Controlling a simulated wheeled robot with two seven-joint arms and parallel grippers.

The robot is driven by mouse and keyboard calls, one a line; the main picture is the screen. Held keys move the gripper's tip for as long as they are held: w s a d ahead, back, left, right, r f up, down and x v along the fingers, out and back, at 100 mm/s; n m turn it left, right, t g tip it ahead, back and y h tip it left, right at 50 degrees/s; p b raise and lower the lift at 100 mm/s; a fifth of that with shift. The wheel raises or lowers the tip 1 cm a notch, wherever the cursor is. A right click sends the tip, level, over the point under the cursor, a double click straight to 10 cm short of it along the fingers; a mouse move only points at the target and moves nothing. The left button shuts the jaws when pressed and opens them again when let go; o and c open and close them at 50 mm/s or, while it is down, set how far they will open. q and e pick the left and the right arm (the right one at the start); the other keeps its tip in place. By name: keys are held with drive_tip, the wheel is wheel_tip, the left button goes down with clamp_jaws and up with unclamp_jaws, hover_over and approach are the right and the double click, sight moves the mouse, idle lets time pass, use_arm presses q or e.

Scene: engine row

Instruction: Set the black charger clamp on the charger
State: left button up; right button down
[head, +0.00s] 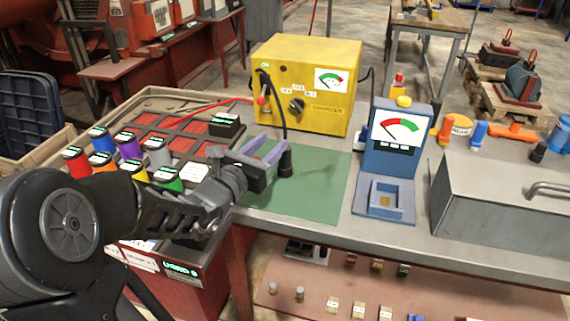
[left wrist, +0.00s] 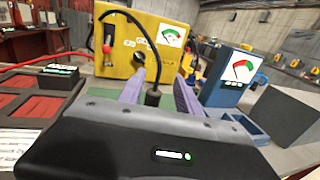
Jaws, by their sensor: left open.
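The yellow charger (head: 309,82) stands at the back of the bench; it also shows in the left wrist view (left wrist: 146,55). It has a dial, a black knob and a red clamp (head: 261,98) at its left front. The black charger clamp (head: 286,163) stands upright on the green mat (head: 325,185), in front of the charger, with a black cable rising from it to the charger. My left gripper (head: 271,148) is open, its purple fingers close to the clamp. In the left wrist view the clamp (left wrist: 153,97) shows between the fingers; contact cannot be told.
A blue tester (head: 390,150) with a dial stands right of the mat, and a grey metal box (head: 500,195) beyond it. A tray (head: 150,92) with red compartments and several coloured, labelled items lies to the left. The mat's right part is clear.

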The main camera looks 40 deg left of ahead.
sight(285, 153)
use_arm(q)
wheel_tip(285, 153, down, 7)
drive_tip(key=shift+r+b, duration=0.1)
drive_tip(key=shift+b, duration=0.6)
drive_tip(key=shift+w+f, duration=0.1)
drive_tip(key=shift+f, duration=0.25)
drive_tip(key=shift+w+r, duration=0.2)
drive_tip(key=shift+w, duration=0.35)
drive_tip(key=w, duration=0.6)
drive_tip(key=shift+w+a, duration=0.1)
drive_tip(key=shift+a, duration=0.3)
drive_tip(key=shift+c, duration=0.2)
clamp_jaws()
